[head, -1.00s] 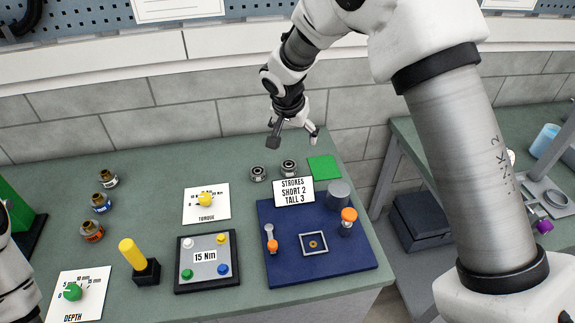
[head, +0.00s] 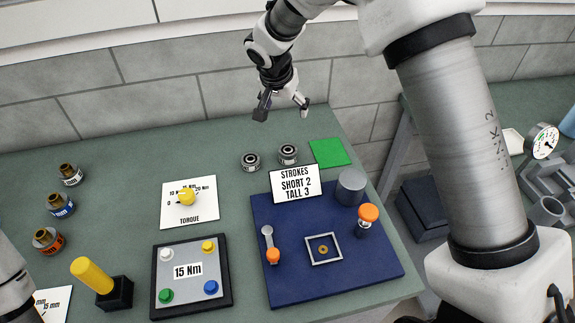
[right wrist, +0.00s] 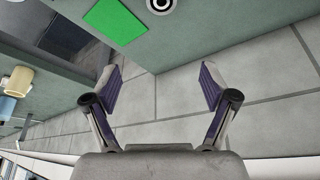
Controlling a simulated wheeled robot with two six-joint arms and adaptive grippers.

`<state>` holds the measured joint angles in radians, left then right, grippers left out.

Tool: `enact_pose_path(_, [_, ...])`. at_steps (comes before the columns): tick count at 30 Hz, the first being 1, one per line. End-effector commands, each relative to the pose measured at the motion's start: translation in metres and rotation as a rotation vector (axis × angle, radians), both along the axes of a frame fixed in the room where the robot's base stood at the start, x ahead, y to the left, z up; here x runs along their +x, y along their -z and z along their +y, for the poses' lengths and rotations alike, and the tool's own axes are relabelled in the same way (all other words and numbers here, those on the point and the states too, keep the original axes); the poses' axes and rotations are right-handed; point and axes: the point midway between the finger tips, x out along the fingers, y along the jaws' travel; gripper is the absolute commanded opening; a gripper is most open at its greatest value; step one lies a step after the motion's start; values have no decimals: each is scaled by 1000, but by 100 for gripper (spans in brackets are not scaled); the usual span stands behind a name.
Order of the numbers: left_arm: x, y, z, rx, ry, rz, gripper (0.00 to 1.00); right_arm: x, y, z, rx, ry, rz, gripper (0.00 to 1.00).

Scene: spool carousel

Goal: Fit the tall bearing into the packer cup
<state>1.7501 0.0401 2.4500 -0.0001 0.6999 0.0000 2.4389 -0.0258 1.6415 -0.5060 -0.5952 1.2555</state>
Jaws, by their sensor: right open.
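Two dark-ringed metal bearings stand on the green bench behind the blue board. The right one (head: 288,154) looks slightly taller than the left one (head: 250,162). One bearing (right wrist: 162,5) is cut off by the top edge of the right wrist view. My right gripper (head: 283,106) is open and empty, in front of the wall beyond the bearings. In the right wrist view (right wrist: 160,85) its fingers are spread. On the blue board (head: 285,290), a pale square frame (head: 324,262) surrounds a small brass ring; I cannot tell whether this is the packer cup. My left gripper is out of view.
The board also carries a grey cylinder (head: 351,186), an orange-topped knob (head: 368,212), a small orange-ended lever (head: 272,254) and a strokes sign (head: 295,183). A green square (head: 330,152) lies behind. A button panel (head: 222,298) and yellow handle (head: 92,274) stand left.

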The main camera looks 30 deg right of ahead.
Motion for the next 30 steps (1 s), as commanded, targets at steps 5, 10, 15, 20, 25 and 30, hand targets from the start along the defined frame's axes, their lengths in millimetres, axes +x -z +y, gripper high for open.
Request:
enact_pose_path(5, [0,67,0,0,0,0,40,0,67,0,0,0,0,84])
enact_pose_path(10, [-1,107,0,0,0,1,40,0,106,0,1,0,-1,84])
enact_pose_path(15, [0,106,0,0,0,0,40,3,118,-3,1,0,1,84])
enact_pose_path(20, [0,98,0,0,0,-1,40,9,135,-9,1,-1,2,84])
enact_pose_path(25, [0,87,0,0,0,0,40,19,163,-16,1,0,4,84])
enact_pose_path(30, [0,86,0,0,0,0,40,24,178,-20,2,1,0,84])
